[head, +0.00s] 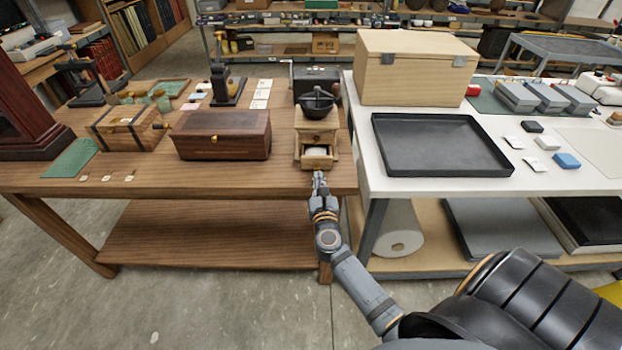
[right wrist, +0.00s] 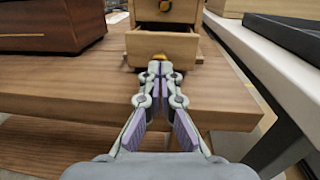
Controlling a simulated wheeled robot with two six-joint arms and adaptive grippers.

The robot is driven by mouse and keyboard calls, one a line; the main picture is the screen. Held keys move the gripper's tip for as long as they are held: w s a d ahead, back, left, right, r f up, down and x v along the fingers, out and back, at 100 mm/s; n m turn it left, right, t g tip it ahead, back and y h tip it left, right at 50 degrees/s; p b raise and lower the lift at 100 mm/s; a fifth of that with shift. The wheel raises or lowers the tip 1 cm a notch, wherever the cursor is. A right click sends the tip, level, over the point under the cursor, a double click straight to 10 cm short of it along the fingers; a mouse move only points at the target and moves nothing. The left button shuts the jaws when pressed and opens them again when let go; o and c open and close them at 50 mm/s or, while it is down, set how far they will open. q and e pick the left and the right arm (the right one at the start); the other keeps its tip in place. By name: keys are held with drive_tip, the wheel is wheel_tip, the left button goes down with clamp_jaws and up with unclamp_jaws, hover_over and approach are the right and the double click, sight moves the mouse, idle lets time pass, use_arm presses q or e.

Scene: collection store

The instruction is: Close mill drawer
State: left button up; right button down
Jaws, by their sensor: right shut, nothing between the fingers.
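The wooden coffee mill (head: 317,128) stands near the front right corner of the brown table, with a dark bowl and crank on top. Its small drawer (head: 317,158) is pulled out toward me, and something pale lies inside. My right gripper (head: 319,176) is shut and empty just in front of the drawer. In the right wrist view the shut fingertips (right wrist: 160,68) are at the brass knob of the drawer front (right wrist: 180,47); I cannot tell whether they touch it. My left gripper is not in view.
A dark wooden box (head: 222,136) stands left of the mill on the brown table (head: 250,184). On the right, a white table (head: 365,165) holds a black tray (head: 425,172) and a large pale wooden box (head: 405,70). The tabletop strip before the dark box is clear.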

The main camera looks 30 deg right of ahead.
sight(319, 167)
drive_tip(key=shift+w+d, duration=0.2)
drive_tip(key=shift+w, duration=0.25)
drive_tip(key=shift+s+r, duration=0.1)
drive_tip(key=shift+r, duration=0.05)
drive_tip(key=x, duration=0.6)
drive_tip(key=shift+d+b, duration=0.4)
drive_tip(key=shift+d, duration=0.05)
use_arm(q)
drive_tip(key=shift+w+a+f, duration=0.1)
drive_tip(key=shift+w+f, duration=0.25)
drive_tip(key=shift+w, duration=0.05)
use_arm(e)
drive_tip(key=shift+r, duration=0.15)
